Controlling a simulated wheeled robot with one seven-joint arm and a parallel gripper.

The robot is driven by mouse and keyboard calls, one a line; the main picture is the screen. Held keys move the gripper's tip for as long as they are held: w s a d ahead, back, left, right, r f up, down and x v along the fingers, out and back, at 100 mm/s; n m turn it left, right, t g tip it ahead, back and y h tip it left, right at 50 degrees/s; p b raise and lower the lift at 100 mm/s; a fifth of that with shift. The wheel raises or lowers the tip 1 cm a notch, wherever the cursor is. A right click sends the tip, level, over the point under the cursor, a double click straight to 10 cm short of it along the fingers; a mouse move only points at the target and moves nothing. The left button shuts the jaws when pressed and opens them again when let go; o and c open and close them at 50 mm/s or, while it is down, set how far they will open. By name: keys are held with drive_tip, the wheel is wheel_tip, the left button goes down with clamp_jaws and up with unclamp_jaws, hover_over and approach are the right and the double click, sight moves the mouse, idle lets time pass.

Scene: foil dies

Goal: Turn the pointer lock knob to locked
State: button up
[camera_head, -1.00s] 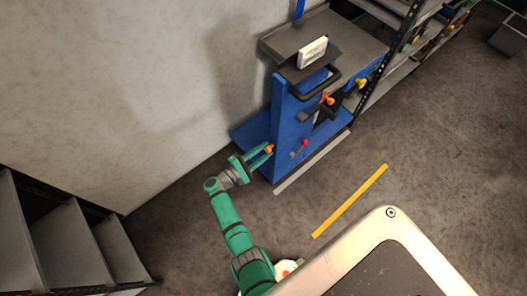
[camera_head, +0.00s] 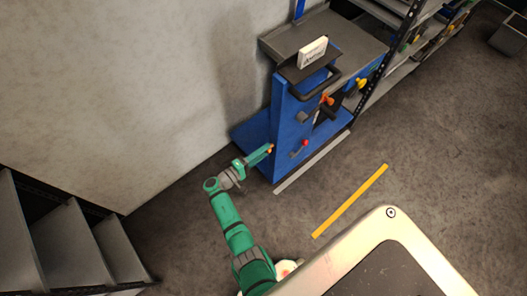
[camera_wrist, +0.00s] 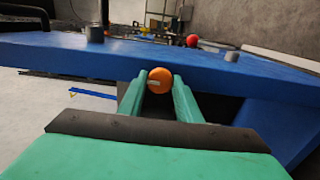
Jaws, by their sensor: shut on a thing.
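The orange knob (camera_wrist: 159,80) sits on the blue machine's front, between my two green fingertips in the wrist view. A short pale mark shows on its face. My gripper (camera_head: 269,149) is shut on the knob, with a finger on either side. In the head view the fingers hide most of the knob, and only a bit of orange shows. I cannot read any locked or unlocked marking.
The blue machine (camera_head: 286,130) stands against the wall. A red-tipped lever (camera_head: 304,144) is right of my gripper, and orange and yellow handles are higher up. Grey stubs (camera_wrist: 95,34) flank the knob. A yellow floor strip (camera_head: 350,201) lies on open floor.

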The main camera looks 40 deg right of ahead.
idle(0.4)
drive_tip(key=o, duration=1)
drive_tip(key=a, duration=0.7)
drive_tip(key=s+a, duration=0.1)
drive_tip(key=a, duration=0.2)
drive_tip(key=shift+a, duration=0.4)
